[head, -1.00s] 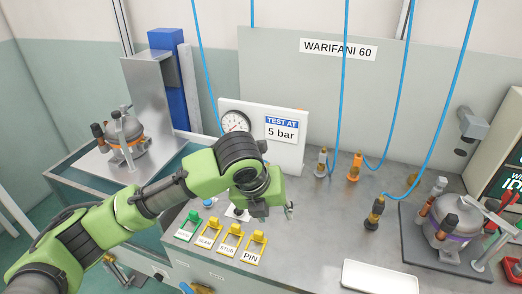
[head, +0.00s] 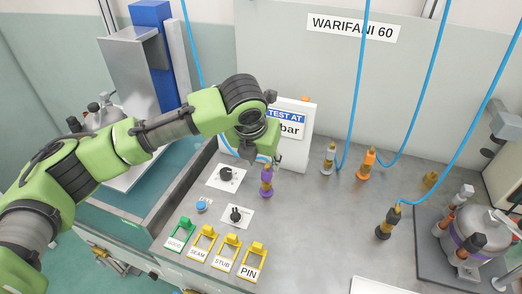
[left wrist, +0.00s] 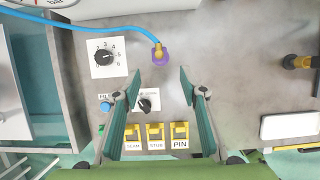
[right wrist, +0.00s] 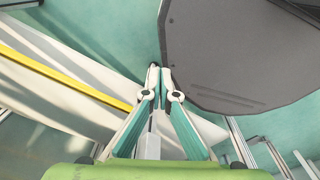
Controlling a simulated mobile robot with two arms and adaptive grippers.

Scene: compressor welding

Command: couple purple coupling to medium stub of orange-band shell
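The purple coupling (head: 267,182) stands upright on the grey bench, with a blue hose from its top. In the left wrist view the coupling (left wrist: 160,54) shows just beyond the fingertips of my left gripper (left wrist: 168,76). That gripper is open and empty, with the coupling apart from its fingers. In the head view its fingers are hidden by its own arm. The orange-band shell (head: 102,113) stands on the plate at the left; my left arm hides its lower part, so its band and medium stub cannot be made out. My right gripper (right wrist: 160,70) is shut and empty.
Grey, orange and black couplings (head: 367,163) with blue hoses stand further right. A purple-band shell (head: 478,235) stands on a dark plate at the right. Knobs and labelled switches (head: 228,248) line the bench front. The white gauge panel (head: 292,157) stands behind the purple coupling. The middle bench is clear.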

